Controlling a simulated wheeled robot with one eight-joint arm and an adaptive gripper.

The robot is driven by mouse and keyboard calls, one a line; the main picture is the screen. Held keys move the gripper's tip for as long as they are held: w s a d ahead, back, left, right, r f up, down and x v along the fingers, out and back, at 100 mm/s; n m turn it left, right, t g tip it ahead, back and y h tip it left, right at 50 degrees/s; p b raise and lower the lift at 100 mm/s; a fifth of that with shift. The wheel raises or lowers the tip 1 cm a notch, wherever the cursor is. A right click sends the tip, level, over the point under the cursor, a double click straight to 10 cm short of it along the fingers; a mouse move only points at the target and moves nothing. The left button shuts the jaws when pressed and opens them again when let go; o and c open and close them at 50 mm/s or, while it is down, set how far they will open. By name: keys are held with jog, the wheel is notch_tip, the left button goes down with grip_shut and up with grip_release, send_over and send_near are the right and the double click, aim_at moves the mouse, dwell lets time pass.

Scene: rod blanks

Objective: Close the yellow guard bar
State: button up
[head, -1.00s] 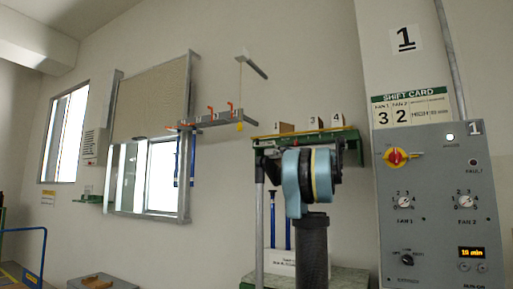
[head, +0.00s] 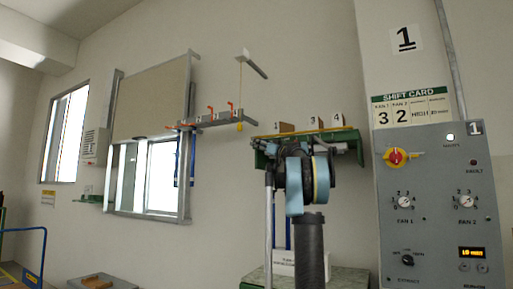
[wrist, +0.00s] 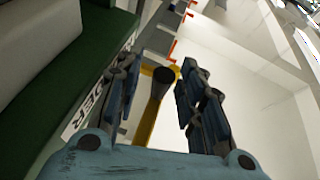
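The yellow guard bar (head: 310,131) runs along the front of the green shelf (head: 262,158) in the head view. In the wrist view a yellow bar (wrist: 148,125) with a dark rounded end (wrist: 163,75) lies between the fingers of my gripper (wrist: 161,85). The fingers are open, with a gap to the bar visible on the right; contact on the left is hard to tell.
A rail with red hooks (head: 215,119) and a hanging yellow cord (head: 240,92) are to the left. A grey control panel (head: 435,235) is to the right.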

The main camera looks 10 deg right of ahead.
jog(key=shift+w+a+r, duration=0.1)
jog(key=shift+w+a, duration=0.1)
jog(key=shift+a, duration=0.05)
jog(key=shift+c, duration=0.6)
